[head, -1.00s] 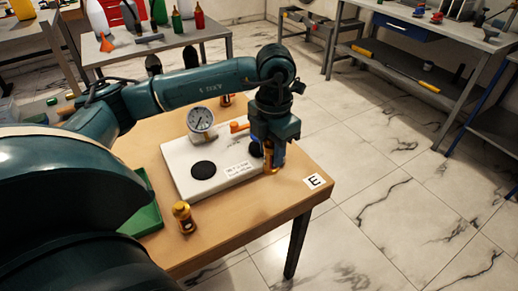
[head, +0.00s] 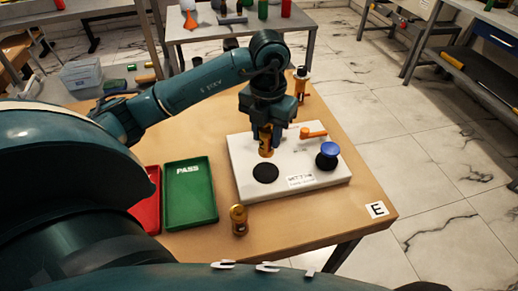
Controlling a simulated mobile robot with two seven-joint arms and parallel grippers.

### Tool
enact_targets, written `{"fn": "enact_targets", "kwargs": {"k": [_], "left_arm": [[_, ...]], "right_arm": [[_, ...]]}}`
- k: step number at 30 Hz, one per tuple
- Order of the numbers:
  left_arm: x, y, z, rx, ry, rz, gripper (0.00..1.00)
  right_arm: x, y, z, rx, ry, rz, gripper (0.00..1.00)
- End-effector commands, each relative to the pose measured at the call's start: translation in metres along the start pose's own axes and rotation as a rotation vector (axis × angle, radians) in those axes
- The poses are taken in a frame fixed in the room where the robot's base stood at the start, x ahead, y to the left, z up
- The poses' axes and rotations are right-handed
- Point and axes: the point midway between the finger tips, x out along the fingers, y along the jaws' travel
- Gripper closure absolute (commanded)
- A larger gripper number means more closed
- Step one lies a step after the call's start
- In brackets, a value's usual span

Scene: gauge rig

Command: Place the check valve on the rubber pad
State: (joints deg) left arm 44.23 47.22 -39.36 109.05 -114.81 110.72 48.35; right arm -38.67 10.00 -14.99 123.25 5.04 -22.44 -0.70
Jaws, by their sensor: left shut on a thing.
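My left gripper (head: 266,128) points down over the white rig plate (head: 245,150) and is shut on a brass-and-orange valve (head: 266,148), apparently the check valve. The valve is upright, just behind and above a round black pad (head: 265,174), apparently the rubber pad. I cannot tell whether its lower end touches the plate. The pad's top looks bare. A similar brass valve (head: 239,220) stands on the table in front of the plate, and another orange-and-dark fitting (head: 300,86) stands behind it. My right gripper is not in view.
A blue-topped knob (head: 329,150) on a black base and an orange lever (head: 313,133) stand on the plate's right side. A green PASS tray (head: 190,222) and a red tray (head: 146,213) lie to the left. The wooden table's (head: 300,225) front right is clear.

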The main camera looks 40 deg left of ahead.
Motion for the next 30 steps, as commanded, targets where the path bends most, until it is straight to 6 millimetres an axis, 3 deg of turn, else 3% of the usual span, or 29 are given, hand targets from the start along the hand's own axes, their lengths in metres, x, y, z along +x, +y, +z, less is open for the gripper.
{"fn": "enact_targets", "kwargs": {"k": [3,16,28,29,30], "left_arm": [[0.022,0.000,-0.001,-0.001,0.003,0.001,0.93],[0.068,0.000,0.000,0.002,0.001,0.000,0.93],[0.076,0.000,0.001,0.002,-0.002,0.000,0.93],[0.074,0.000,0.000,0.002,-0.002,0.000,0.64],[0.074,0.000,0.000,0.002,-0.001,0.000,0.61]], "right_arm": [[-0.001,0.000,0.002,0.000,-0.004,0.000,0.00],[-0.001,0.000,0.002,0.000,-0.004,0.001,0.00],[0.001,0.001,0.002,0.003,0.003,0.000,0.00],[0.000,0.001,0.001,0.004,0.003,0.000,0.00],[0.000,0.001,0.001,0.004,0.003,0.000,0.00]]}}
